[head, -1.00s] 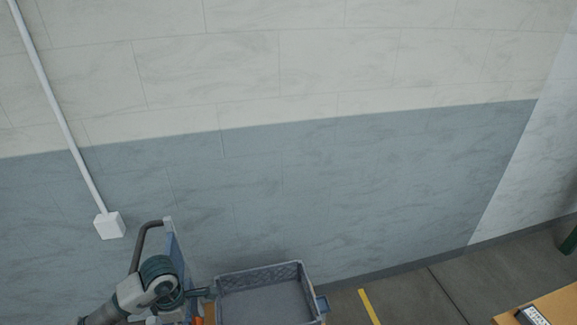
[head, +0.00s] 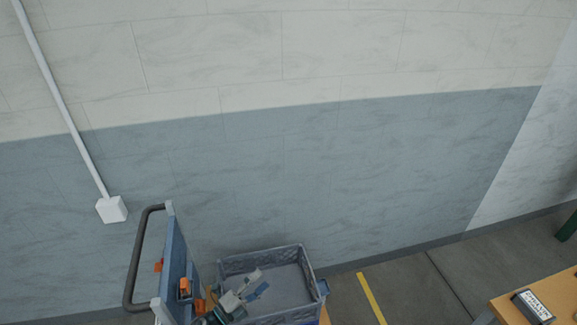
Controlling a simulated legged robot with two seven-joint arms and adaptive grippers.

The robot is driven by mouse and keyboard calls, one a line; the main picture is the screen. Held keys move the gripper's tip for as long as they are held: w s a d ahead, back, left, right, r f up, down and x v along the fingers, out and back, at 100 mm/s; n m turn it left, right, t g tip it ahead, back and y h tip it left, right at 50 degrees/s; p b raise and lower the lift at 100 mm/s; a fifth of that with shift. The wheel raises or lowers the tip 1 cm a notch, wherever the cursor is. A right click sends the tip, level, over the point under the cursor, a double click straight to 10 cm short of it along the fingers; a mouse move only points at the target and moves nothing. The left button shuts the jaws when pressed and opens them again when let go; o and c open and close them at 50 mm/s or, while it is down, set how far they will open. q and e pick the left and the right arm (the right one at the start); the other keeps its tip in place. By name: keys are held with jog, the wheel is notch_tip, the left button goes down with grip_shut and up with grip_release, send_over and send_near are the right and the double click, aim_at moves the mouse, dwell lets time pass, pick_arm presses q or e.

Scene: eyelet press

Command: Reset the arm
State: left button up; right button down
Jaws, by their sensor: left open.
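My right gripper is not in view.
The cart's dark handle (head: 133,262) rises left of the crate. A wooden table (head: 510,297) with a dark labelled box (head: 532,307) is at the lower right. A yellow floor line (head: 371,297) lies between. A wall (head: 330,180) stands behind.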

pick_arm(q)
jog(key=s+a+f+n+y, duration=0.2)
jog(key=a+f+n+y, duration=0.25)
jog(key=f, duration=0.45)
jog(key=s+a+f+n+y, duration=0.2)
jog(key=a+f+n+y, duration=0.15)
jog(key=f+n, duration=0.35)
jog(key=s+a+f+n+y, duration=0.2)
jog(key=a+f+n+y, duration=0.25)
jog(key=f, duration=0.55)
jog(key=s+f+n+g, duration=0.2)
jog(key=s+f+g, duration=0.2)
jog(key=s, duration=0.6)
jog(key=s+f+n+g+y, duration=0.1)
jog(key=s+f+n+g, duration=0.2)
jog(key=s+f, duration=0.6)
jog(key=s+f+n+g+y, duration=0.1)
jog(key=s+f+n+g, duration=0.2)
jog(key=s+f, duration=0.4)
jog(key=s+g, duration=0.1)
jog(key=s, duration=0.4)
jog(key=shift+a+g, duration=0.25)
jog(key=shift+g, duration=0.15)
jog(key=shift+d, duration=0.1)
